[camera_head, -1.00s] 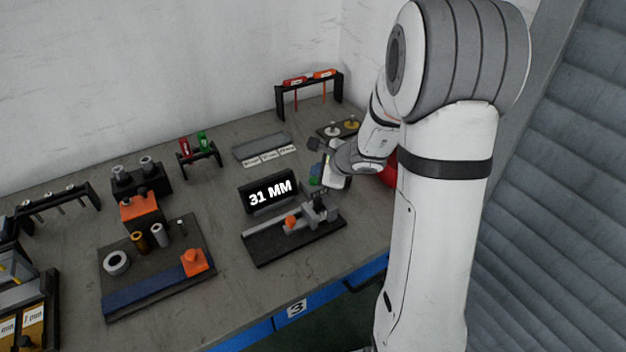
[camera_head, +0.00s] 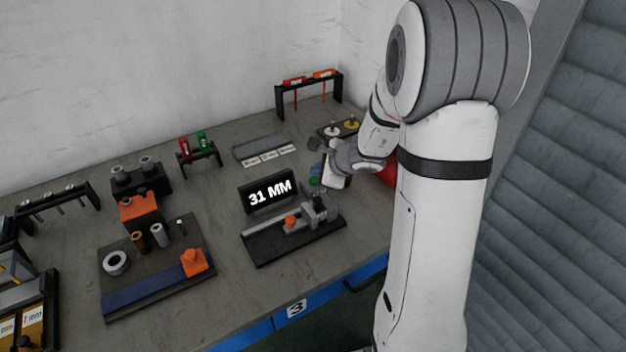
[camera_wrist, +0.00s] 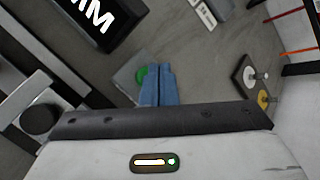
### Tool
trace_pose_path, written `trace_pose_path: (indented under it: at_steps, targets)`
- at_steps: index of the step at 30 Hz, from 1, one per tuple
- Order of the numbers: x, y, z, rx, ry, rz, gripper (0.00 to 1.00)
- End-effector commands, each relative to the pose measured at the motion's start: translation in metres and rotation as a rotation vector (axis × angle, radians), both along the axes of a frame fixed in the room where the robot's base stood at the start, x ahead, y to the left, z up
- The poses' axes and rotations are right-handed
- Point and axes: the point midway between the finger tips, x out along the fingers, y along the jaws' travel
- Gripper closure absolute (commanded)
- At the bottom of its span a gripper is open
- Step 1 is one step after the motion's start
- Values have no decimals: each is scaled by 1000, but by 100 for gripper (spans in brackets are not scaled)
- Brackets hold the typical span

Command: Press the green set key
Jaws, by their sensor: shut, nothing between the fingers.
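The green set key (camera_head: 314,181) sits to the right of the black display reading "31 MM" (camera_head: 268,192), partly hidden by my gripper in the head view. In the wrist view the green key (camera_wrist: 141,75) shows on a grey box (camera_wrist: 128,78), just left of my fingertips. My gripper (camera_wrist: 158,70) has two blue fingers, shut together and empty. In the wrist view the fingertips overlap the key's right side; whether they touch it I cannot tell. In the head view my gripper (camera_head: 317,168) is just behind and above the key.
A black fixture with a grey slide and orange knob (camera_head: 291,222) stands in front of the display. A red round object (camera_head: 388,174) is right of my wrist. A small plate with white and yellow knobs (camera_head: 338,130) lies behind. A grey tray (camera_head: 260,146) is farther left.

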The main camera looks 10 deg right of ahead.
Motion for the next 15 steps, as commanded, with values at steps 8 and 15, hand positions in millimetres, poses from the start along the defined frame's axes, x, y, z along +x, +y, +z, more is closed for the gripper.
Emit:
trace_pose_path:
  at_steps: [8, 15]
  targets:
    - [1, 0, -9, -1, -1, 0, 100]
    - [1, 0, -7, -1, 0, 1, 100]
